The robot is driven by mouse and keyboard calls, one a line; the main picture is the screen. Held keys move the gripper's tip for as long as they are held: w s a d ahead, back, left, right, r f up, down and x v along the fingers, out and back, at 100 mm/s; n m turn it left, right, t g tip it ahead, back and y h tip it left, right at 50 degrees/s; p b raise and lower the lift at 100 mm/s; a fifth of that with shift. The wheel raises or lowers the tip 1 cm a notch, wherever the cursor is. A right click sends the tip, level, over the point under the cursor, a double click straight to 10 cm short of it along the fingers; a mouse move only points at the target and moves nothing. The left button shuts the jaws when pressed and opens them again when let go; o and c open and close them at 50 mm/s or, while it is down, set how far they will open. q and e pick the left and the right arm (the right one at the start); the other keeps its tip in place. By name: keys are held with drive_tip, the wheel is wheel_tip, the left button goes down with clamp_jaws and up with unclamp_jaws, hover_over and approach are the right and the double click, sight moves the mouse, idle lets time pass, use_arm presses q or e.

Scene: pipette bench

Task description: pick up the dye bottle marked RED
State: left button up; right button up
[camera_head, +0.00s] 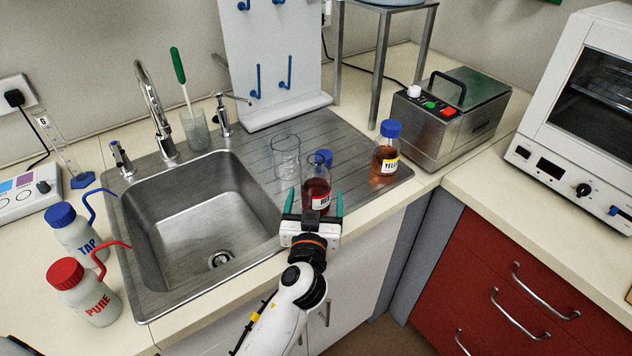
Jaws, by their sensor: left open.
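The dye bottle marked RED (317,188) stands upright on the steel drainboard, right of the sink basin. It holds dark red liquid, and its white label is partly hidden by my gripper. A blue cap (325,156) shows at its top, with clear glass around it; I cannot tell how they overlap. My left gripper (315,194) is open, with its teal fingers on the left and right of the bottle in this view. I cannot tell whether either finger touches it. My right gripper is not in view.
An empty glass beaker (286,157) stands close to the left of the red bottle. A YELLOW bottle (386,160) with a blue cap stands to the right. A white pegboard rack (270,60) and a metal device (450,118) are behind. The sink basin (205,220) lies left.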

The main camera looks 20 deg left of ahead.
sight(314, 195)
use_arm(q)
drive_tip(key=shift+w+a, duration=0.1)
drive_tip(key=shift+w, duration=0.3)
drive_tip(key=shift+w+a+r, duration=0.1)
drive_tip(key=shift+w, duration=0.25)
drive_tip(key=shift+w+a+r+p, duration=0.15)
drive_tip(key=shift+w+r+p, duration=0.05)
drive_tip(key=shift+w+p, duration=0.35)
drive_tip(key=shift+w+a+r+p, duration=0.15)
drive_tip(key=shift+w+p, duration=0.35)
drive_tip(key=shift+w, duration=0.05)
drive_tip(key=shift+w+a+f, duration=0.15)
drive_tip(key=shift+w, duration=0.4)
drive_tip(key=shift+w+a+f, duration=0.1)
drive_tip(key=shift+w+f, duration=0.05)
drive_tip(key=shift+w, duration=0.4)
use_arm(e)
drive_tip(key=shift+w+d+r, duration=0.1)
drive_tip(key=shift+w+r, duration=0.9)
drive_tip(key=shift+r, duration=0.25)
use_arm(q)
drive_tip(key=c, duration=1.1)
drive_tip(key=shift+c, duration=1.1)
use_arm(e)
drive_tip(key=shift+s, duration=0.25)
use_arm(q)
drive_tip(key=shift+r, duration=0.15)
